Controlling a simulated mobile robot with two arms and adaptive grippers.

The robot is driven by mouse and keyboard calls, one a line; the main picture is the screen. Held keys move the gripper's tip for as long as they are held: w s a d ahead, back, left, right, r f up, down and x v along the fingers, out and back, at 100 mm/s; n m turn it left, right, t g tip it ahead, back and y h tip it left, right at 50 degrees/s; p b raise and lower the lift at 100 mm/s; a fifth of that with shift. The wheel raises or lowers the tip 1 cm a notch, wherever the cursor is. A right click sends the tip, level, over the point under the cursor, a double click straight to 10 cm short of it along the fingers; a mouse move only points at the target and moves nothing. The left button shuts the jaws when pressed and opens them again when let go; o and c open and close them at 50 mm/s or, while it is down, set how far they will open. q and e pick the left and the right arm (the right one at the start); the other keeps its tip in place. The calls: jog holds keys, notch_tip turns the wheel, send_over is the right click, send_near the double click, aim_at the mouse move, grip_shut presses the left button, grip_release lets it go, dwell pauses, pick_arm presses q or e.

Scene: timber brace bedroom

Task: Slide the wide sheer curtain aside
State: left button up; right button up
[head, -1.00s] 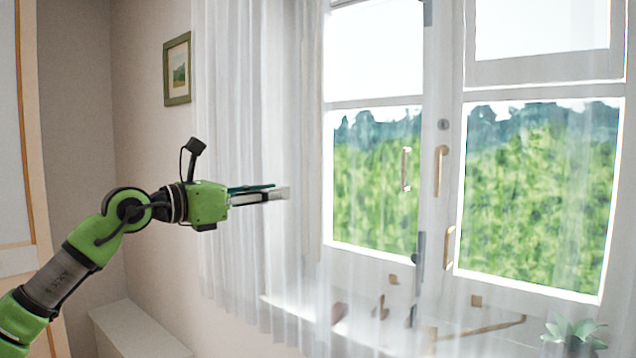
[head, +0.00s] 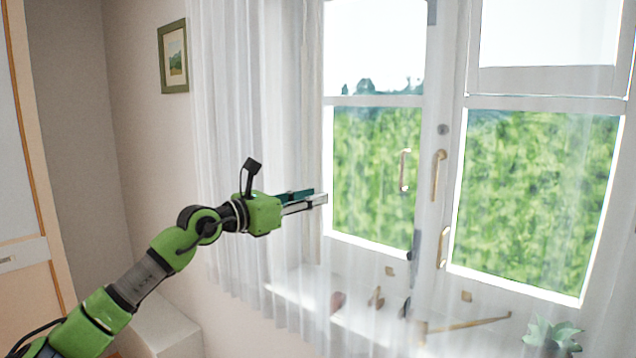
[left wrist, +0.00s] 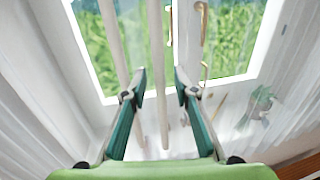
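The wide sheer curtain (head: 240,130) hangs in front of the window, gathered in folds at the left and thinly veiling the panes to the right. It also shows in the left wrist view (left wrist: 30,100) as pale folds. My left gripper (head: 322,200) reaches from the left to the curtain in front of the window's left frame. In the left wrist view, its two fingers (left wrist: 160,80) are apart, with pale curtain folds showing between and beyond them. I cannot tell whether the fingertips touch the cloth. My right gripper is not in view.
The window (head: 440,90) has brass handles (head: 439,175). Behind the curtain, a sill (head: 300,298) holds small objects and a plant (head: 550,335) at the right. A framed picture (head: 173,57) hangs on the left wall. A pale low box (head: 165,325) stands below.

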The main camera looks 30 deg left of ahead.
pick_arm(q)
jog(key=shift+p+x, duration=0.4)
jog(key=shift+x, duration=0.8)
jog(key=shift+c, duration=0.4)
jog(key=shift+a, duration=0.1)
grip_shut()
jog(key=shift+f, duration=0.1)
